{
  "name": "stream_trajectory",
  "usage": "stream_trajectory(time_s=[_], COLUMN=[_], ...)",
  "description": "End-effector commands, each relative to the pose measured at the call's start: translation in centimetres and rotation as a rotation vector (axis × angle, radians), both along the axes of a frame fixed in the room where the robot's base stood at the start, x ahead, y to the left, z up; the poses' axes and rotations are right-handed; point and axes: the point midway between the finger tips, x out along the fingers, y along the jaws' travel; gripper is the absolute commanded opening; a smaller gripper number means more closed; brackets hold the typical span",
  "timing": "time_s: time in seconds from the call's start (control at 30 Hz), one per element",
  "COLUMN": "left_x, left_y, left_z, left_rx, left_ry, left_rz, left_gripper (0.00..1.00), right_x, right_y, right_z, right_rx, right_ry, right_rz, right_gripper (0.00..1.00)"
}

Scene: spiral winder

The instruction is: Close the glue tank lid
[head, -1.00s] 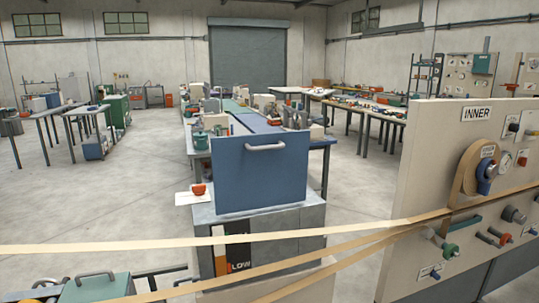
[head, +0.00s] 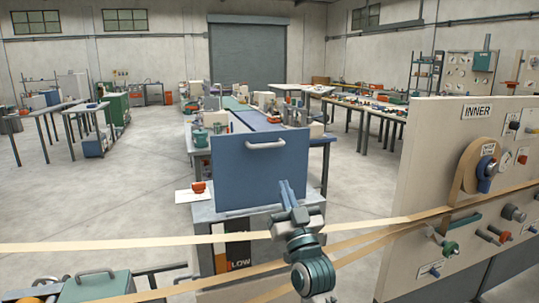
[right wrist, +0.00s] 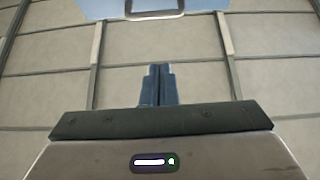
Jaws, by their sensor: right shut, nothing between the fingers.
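The glue tank lid, a blue panel (head: 240,175) with a pale bar handle (head: 266,145) near its top edge, stands upright at the back of a grey tank (head: 205,212). A level label reading "LOW" (head: 240,264) is on the tank's front, partly hidden by tan strips and my arm. My right gripper (head: 286,184) is shut and empty, fingers pointing up, in front of the lid's lower right part and below the handle. In the right wrist view the shut fingertips (right wrist: 157,69) point toward the lid (right wrist: 98,7) at the top edge. My left gripper is not in view.
Tan strips (head: 120,246) cross the foreground in front of the tank. A panel marked "INNER" (head: 430,150) with knobs stands close on the right. A green box with a handle (head: 95,287) is at lower left. A small orange-red item (head: 198,187) sits left of the lid.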

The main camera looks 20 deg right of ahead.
Motion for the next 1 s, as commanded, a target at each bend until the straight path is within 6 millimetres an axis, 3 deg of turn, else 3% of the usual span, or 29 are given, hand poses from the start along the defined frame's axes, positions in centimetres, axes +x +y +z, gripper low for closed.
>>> stream_trajectory(time_s=[0.17,0.57,0.8,1.0], left_x=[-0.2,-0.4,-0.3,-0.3], left_y=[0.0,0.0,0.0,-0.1], left_z=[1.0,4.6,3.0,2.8], left_rx=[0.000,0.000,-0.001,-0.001], left_ry=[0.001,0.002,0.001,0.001], left_rz=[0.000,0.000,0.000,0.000], left_gripper=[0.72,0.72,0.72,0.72], right_x=[1.4,8.1,11.2,12.0], right_y=[0.0,0.2,0.2,0.2], right_z=[1.8,6.6,5.4,5.4], right_rx=[0.002,0.003,0.002,0.002], right_ry=[-0.016,-0.012,-0.013,-0.012], right_rz=[-0.001,0.000,-0.001,-0.001], right_gripper=[0.00,0.00,0.00,0.00])
